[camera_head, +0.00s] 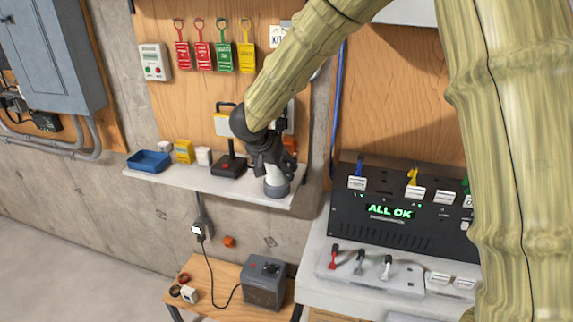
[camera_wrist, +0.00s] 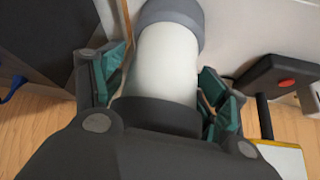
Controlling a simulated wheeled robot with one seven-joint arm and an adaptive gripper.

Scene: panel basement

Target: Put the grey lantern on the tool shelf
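The grey lantern (camera_head: 277,181) has a pale white body and a grey end. It stands upright at the right end of the wall shelf (camera_head: 225,188), and its upper part is hidden by my gripper. My gripper (camera_head: 270,162) reaches down over it from above. In the wrist view the lantern (camera_wrist: 168,62) lies between the two green-padded fingers of my gripper (camera_wrist: 163,82). A thin gap shows between the left fingertip and the white body. I cannot tell whether the pads press on the lantern lower down.
On the shelf, a black lamp with a red button (camera_head: 229,165) stands close left of my gripper. Farther left are a white item, a yellow box (camera_head: 184,151) and a blue tray (camera_head: 149,161). A black panel reading "ALL OK" (camera_head: 400,222) stands right, on a lower bench.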

